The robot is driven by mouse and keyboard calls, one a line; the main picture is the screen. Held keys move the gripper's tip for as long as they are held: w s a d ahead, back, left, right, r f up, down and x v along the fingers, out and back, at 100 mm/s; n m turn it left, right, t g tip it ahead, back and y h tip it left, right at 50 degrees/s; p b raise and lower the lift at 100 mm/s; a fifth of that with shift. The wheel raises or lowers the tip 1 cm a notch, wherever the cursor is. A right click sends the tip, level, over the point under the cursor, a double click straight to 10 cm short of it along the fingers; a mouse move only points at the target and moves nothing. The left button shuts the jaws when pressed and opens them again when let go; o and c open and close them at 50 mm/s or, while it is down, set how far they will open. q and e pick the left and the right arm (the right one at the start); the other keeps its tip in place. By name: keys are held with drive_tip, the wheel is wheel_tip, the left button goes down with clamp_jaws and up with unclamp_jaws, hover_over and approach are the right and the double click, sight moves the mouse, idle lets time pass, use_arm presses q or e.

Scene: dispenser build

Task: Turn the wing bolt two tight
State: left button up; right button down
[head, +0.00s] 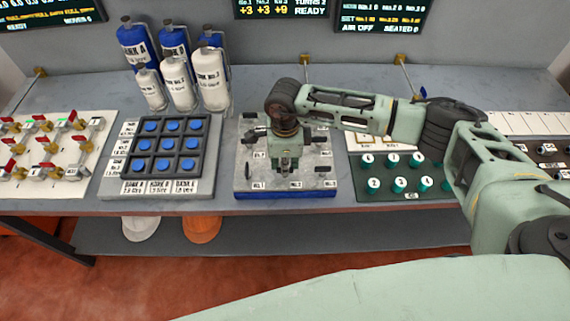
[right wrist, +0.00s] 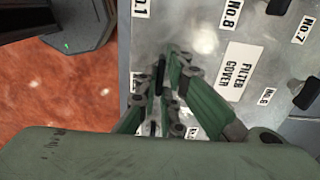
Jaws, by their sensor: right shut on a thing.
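The filter cover (head: 255,177) is a grey metal plate on a blue base in the middle of the bench. My right gripper (head: 288,172) reaches down over its front middle, near the middle front label. In the right wrist view, my right gripper (right wrist: 168,92) is shut on a dark wing bolt (right wrist: 160,72), its fingers on either side of it. The label beside this bolt is mostly hidden, but it sits one place along from No.1, fitting wing bolt two. The bolt's seating against the plate cannot be seen. My left gripper is not in view.
Other dark wing bolts (right wrist: 278,6) stand around the plate. A blue-button panel (head: 165,145) lies left of it, and a green panel with knobs (head: 392,187) lies right. Blue and white bottles (head: 175,65) stand behind left. Screens (head: 282,8) hang at the back.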

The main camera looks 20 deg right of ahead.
idle(0.3)
drive_tip(key=m+b, duration=0.3)
drive_tip(key=shift+f+m+b, duration=0.2)
drive_tip(key=shift+m+b, duration=0.1)
drive_tip(key=m+b, duration=0.5)
drive_tip(key=m, duration=0.1)
drive_tip(key=shift+r, duration=0.1)
drive_tip(key=m+b, duration=0.2)
drive_tip(key=m, duration=0.2)
drive_tip(key=shift+m+b, duration=0.4)
drive_tip(key=shift+r+m+b, duration=0.15)
drive_tip(key=shift+m+b, duration=0.7)
drive_tip(key=shift+m, duration=0.95)
drive_tip(key=c, duration=1.9)
unclamp_jaws()
